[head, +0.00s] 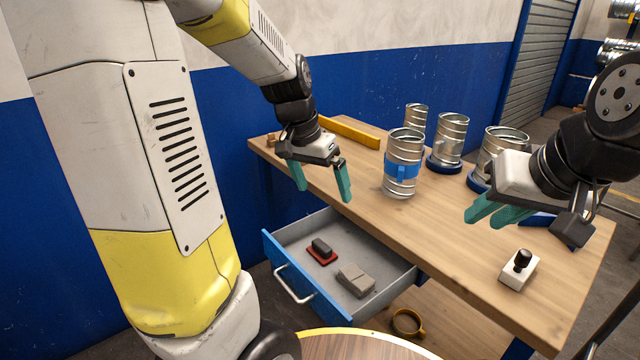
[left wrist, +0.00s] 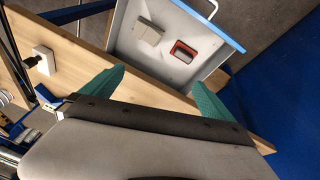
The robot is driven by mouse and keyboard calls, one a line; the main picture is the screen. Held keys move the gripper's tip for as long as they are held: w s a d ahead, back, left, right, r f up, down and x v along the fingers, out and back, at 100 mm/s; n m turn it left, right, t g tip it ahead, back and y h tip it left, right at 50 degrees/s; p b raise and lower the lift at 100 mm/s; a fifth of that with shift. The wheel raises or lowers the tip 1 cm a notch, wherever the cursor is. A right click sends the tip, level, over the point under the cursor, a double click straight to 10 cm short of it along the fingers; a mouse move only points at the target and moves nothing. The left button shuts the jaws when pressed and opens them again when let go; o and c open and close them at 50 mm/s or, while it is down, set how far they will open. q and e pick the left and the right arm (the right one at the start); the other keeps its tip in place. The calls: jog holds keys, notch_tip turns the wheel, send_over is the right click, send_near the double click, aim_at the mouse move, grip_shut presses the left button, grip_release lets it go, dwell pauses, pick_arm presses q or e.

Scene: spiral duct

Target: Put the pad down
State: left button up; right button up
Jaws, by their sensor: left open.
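A red pad with a dark grip (head: 322,253) lies flat in the open drawer (head: 283,239); it also shows in the left wrist view (left wrist: 185,51). A grey-beige block (head: 356,281), perhaps also a pad, lies beside it in the drawer and shows in the left wrist view (left wrist: 148,32). My left gripper (head: 322,189) is open and empty, with its teal fingers pointing down near the table's edge, above and apart from the drawer's contents. My right gripper (head: 492,212) hangs over the right part of the table; its teal fingers overlap in view, so their gap is unclear.
The wooden table (head: 445,235) carries a metal duct with a blue band (head: 402,165) and several other duct pieces behind. A white block with a black knob (head: 520,269) stands at the right front. A yellow bar (head: 348,131) lies at the back. A brown mug (head: 408,322) is below.

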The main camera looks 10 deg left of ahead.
pick_arm(q)
jog(key=s+r+n+t, duration=0.1)
jog(key=s+r+t, duration=0.1)
jog(key=s+r, duration=0.2)
jog(key=s+r+n+t, duration=0.1)
jog(key=s+r, duration=0.3)
jog(key=s, duration=0.7)
jog(key=shift+d+n+t, duration=0.3)
jog(key=shift+n+t, duration=0.1)
jog(key=shift+n, duration=0.4)
jog(key=shift+r, duration=0.1)
jog(key=shift+c, duration=0.2)
